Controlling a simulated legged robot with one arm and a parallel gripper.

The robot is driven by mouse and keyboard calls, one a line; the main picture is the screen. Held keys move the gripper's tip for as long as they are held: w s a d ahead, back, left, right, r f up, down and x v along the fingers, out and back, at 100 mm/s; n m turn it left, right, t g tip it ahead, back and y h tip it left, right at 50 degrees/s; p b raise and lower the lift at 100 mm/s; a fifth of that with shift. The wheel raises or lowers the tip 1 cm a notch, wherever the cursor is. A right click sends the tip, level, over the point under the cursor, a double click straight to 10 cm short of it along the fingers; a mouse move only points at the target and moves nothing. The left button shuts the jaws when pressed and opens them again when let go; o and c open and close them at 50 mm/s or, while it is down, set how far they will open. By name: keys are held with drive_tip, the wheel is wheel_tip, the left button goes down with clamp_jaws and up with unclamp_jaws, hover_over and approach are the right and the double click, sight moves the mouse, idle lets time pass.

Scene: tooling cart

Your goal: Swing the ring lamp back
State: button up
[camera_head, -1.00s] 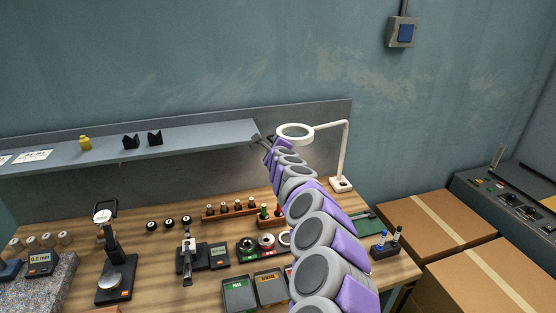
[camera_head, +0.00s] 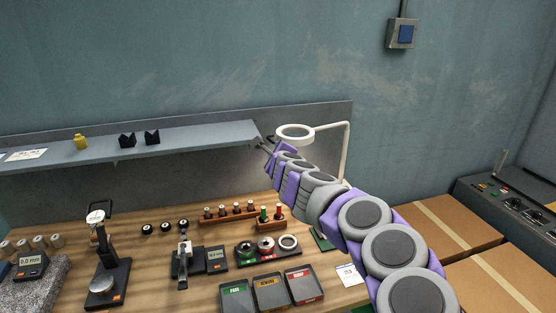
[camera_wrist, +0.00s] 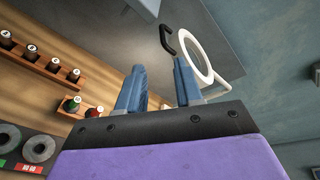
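The white ring lamp (camera_head: 295,143) hangs over the back right of the bench on a thin white arm (camera_head: 347,148). In the wrist view its ring (camera_wrist: 205,48) is up and to the right, with a black hooked handle (camera_wrist: 166,40) at its left edge. My gripper (camera_head: 263,144) is beside and slightly below the ring's left side in the head view. In the wrist view my gripper (camera_wrist: 160,80) has its two blue fingers apart with nothing between them. The handle lies just beyond the fingertips, near the right one, and contact is unclear. My arm hides the lamp's base.
A grey shelf (camera_head: 200,136) ends just left of my gripper; its underside (camera_wrist: 115,12) is close in the wrist view. Below are wooden plug racks (camera_head: 228,218), a ring-gauge holder (camera_head: 245,257) and labelled trays (camera_head: 237,297). Cardboard boxes (camera_head: 460,225) stand at right.

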drive_tip(key=shift+v, duration=1.6)
